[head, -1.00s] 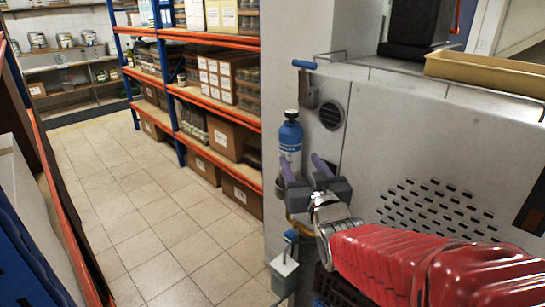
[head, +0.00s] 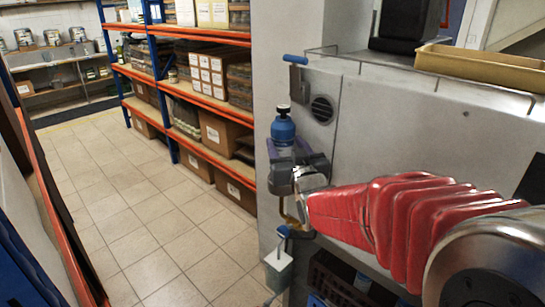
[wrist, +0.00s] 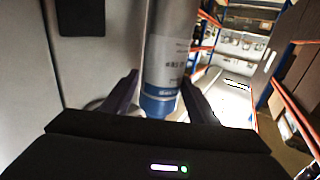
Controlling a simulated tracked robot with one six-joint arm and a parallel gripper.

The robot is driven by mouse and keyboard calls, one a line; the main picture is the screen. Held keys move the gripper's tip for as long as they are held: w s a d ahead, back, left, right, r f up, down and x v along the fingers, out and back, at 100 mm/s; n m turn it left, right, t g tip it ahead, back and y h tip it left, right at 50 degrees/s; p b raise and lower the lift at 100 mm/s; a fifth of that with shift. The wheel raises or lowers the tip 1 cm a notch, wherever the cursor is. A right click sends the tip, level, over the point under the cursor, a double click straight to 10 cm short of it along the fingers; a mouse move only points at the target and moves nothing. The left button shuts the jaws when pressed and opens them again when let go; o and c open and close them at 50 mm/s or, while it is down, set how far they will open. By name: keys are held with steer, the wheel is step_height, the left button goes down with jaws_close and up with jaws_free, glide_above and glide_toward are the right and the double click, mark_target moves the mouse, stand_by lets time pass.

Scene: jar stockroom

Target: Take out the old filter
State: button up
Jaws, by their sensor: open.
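The filter looks to be a cylinder (head: 283,135) with a blue top and dark cap, standing upright against the pale machine wall. In the wrist view the cylinder (wrist: 166,60) has a grey body, a printed label and a blue band. My gripper (head: 296,160) is at the cylinder's lower part and hides its base. The wrist view shows my open gripper (wrist: 160,93) with one finger on each side of the cylinder. Gaps seem to show beside it; I cannot tell whether either finger touches.
A blue-handled fitting (head: 297,75) is on the wall above the filter. A pale box with a blue handle (head: 279,268) hangs below. A yellow tray (head: 485,66) sits on the machine top. Shelving (head: 205,98) stands left, beyond clear tiled floor (head: 110,215).

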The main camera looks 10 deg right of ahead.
steer(key=shift+w, duration=0.6)
steer(key=shift+w, duration=0.15)
steer(key=shift+w+a, duration=0.2)
steer(key=shift+w, duration=2.3)
jaws_close()
steer(key=shift+r, duration=0.15)
